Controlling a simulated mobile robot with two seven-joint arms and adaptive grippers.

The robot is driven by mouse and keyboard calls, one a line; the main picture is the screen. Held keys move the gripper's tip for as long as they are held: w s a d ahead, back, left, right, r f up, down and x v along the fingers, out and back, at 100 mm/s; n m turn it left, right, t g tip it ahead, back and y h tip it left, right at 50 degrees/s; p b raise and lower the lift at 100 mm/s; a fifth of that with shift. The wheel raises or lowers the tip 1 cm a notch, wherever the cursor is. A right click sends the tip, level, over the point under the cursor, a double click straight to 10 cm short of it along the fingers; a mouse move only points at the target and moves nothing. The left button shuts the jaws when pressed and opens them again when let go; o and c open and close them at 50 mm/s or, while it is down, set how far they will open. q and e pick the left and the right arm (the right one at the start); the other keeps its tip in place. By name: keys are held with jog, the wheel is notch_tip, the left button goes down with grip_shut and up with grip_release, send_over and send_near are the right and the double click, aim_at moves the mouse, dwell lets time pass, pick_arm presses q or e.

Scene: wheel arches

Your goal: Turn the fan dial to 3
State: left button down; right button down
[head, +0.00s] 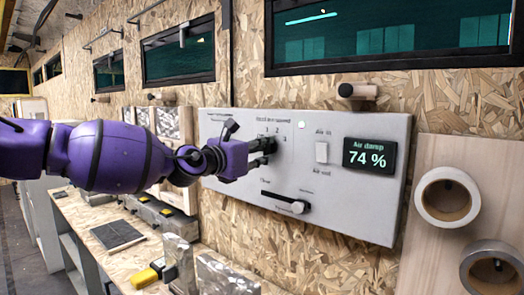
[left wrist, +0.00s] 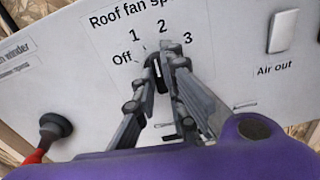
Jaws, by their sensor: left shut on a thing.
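The fan dial (left wrist: 156,70) is a dark knob with a white pointer line, under the label "Roof fan speed" and the marks Off, 1, 2 and 3 in the left wrist view. The pointer stands nearly upright in that view, roughly toward 2. My left gripper (left wrist: 158,82) is shut on the dial, one finger on each side. In the head view, my left gripper (head: 264,147) reaches the grey control panel (head: 350,215) from the left and mostly hides the dial. My right gripper is in neither view.
The panel also bears a white rocker switch (head: 322,152), an "Air damp 74 %" display (head: 370,156) and a slider (head: 297,207) below the dial. In the left wrist view, a dark knob with a red part (left wrist: 56,126) sits left of the dial. Tape rolls (head: 428,204) hang at right.

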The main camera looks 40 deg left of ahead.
pick_arm(q)
jog(key=m, duration=0.5)
jog(key=shift+m+b, duration=0.3)
jog(key=shift+b, duration=0.05)
jog(key=m+b, duration=0.1)
jog(key=m, duration=0.4)
jog(key=shift+m, duration=0.3)
jog(key=c, duration=1.8)
grip_release()
